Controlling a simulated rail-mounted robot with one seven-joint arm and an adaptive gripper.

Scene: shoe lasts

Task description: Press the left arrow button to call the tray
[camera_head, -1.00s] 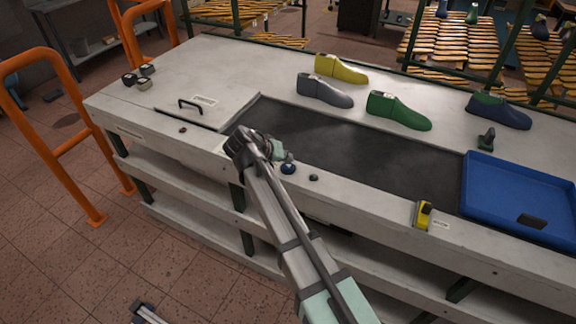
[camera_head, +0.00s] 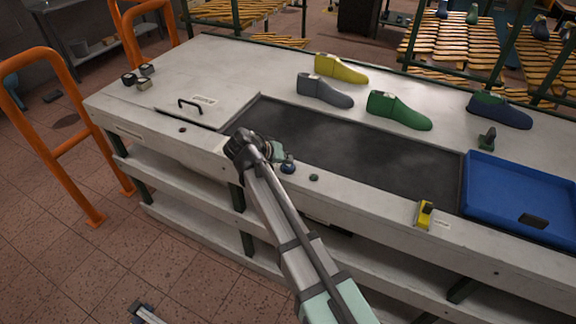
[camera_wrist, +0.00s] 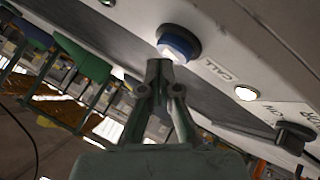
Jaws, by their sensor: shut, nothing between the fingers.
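A round blue button (camera_wrist: 178,42) in a dark ring sits on the pale bench edge, beside a printed "CALL" label; it also shows in the head view (camera_head: 288,168). I can make out no arrow on it. My gripper (camera_wrist: 160,68) is shut and empty, its fingertips right at the button's lower edge in the wrist view; I cannot tell whether they touch it. In the head view my gripper (camera_head: 277,154) is beside the button, partly hidden by my wrist. The blue tray (camera_head: 476,157) is at the right end of the dark conveyor belt (camera_head: 360,145).
A lit round lamp (camera_wrist: 246,93) and a dark knob (camera_wrist: 295,135) lie along the bench edge. Yellow (camera_head: 340,69), grey (camera_head: 325,90) and green (camera_head: 398,110) shoe lasts stand behind the belt. An orange rail (camera_head: 70,140) stands at left. The belt left of the tray is clear.

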